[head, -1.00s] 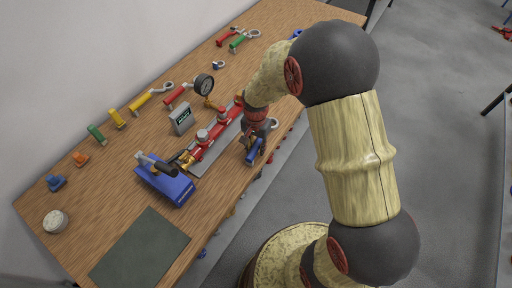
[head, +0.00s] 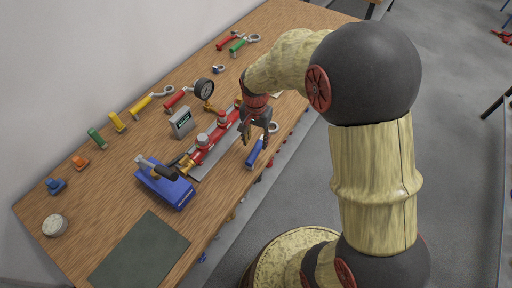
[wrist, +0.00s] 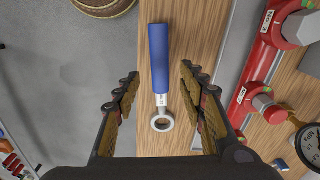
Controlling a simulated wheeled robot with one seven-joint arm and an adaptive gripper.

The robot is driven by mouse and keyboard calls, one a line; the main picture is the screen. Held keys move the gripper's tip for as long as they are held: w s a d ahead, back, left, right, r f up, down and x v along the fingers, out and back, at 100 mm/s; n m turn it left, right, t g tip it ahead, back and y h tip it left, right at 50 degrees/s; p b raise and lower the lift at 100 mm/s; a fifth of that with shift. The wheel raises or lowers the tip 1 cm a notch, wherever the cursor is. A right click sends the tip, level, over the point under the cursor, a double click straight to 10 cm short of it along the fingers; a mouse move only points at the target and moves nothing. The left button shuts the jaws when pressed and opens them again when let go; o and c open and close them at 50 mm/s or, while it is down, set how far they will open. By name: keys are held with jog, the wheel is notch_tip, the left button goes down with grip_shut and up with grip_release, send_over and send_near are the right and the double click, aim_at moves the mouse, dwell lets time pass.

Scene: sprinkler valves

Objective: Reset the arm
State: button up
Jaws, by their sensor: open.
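My gripper (head: 255,127) hangs over the front edge of the wooden workbench (head: 120,183), beside the red sprinkler valve manifold (head: 212,139). In the wrist view my gripper (wrist: 160,105) is open, its two fingers wide apart with nothing between them but the view down to the bench. A blue-handled wrench (head: 256,151) lies on the bench below it. In the wrist view the wrench (wrist: 159,62) lies between the fingers in the picture, its metal ring toward the palm, apart from both fingers.
A blue pump box (head: 165,185), a grey display box (head: 181,123) and a pressure gauge (head: 204,88) stand near the manifold. Several coloured tools lie along the back of the bench. A dark green mat (head: 140,250) lies clear at the near end.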

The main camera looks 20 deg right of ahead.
jog(key=shift+r, duration=2.05)
jog(key=shift+s+n, duration=0.1)
jog(key=shift+n, duration=0.4)
jog(key=s+a+r+n+t, duration=0.1)
jog(key=s+r+n+t, duration=0.4)
jog(key=s+r, duration=1.4)
jog(key=s+n, duration=0.1)
jog(key=n, duration=0.2)
